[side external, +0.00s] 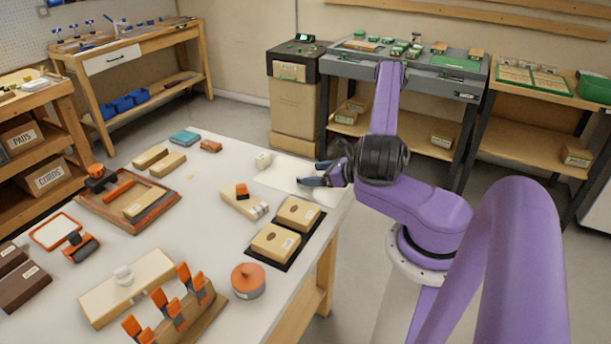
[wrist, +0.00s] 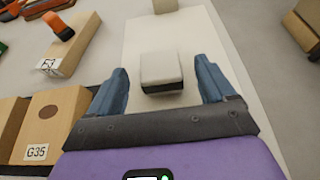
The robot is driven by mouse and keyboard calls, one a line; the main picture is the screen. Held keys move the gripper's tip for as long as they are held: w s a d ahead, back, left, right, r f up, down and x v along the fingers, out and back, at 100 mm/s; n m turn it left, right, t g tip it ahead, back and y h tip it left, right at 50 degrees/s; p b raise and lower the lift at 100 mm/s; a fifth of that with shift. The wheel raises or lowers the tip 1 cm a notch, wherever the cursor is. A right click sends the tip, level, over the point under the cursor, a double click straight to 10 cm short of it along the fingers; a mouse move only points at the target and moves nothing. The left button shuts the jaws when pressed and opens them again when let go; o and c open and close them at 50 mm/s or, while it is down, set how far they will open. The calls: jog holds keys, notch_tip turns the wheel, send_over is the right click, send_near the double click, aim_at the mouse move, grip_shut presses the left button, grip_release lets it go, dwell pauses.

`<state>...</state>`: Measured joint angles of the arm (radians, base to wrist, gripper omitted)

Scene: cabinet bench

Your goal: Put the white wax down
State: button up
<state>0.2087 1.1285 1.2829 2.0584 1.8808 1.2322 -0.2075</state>
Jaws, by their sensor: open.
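A small block with a white top and a dark lower edge, seemingly the white wax (wrist: 161,70), rests on a pale sheet (wrist: 146,28) in the wrist view. My gripper (wrist: 162,82) is open, its blue fingers on either side of the block with a visible gap on both sides. In the side external view my gripper (side external: 318,174) is low over the right end of the pale sheet (side external: 284,174). The block between the fingers cannot be made out there.
A black tray (side external: 262,258) with two tan boxes lies in front, near a wooden block with an orange piece (side external: 242,191). The bench's right edge is close to my gripper. An orange-lidded jar (side external: 248,280) stands nearer.

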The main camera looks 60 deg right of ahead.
jog(key=v, duration=0.6)
jog(key=shift+a+r, duration=0.15)
jog(key=shift+r, duration=0.1)
jog(key=w+a+r+n+g+y, duration=0.4)
jog(key=a+n+y, duration=0.1)
jog(key=a+n, duration=0.25)
jog(key=w+a+r+n+g+y, duration=0.3)
jog(key=a+r+n+y, duration=0.3)
jog(key=a, duration=0.3)
jog(key=s+a+r+n+g+h, duration=0.1)
jog(key=s+a+r+n+g, duration=0.15)
jog(key=a+n+g, duration=0.3)
jog(key=s+a+r+n+g, duration=0.1)
jog(key=s+a+n+g, duration=0.25)
jog(key=a+n, duration=0.3)
jog(key=s+a+r+n+t+h, duration=0.1)
jog(key=s+a+r+n+h, duration=0.1)
jog(key=s+n, duration=0.6)
jog(key=s+a+r+n+t+h, duration=0.1)
jog(key=s+r+n+h, duration=0.4)
jog(key=n, duration=1)
jog(key=shift+s+a+r+t+h, duration=0.35)
jog(key=shift+s+a+h, duration=0.45)
jog(key=shift+s+h, duration=0.7)
jog(key=shift+s, duration=0.2)
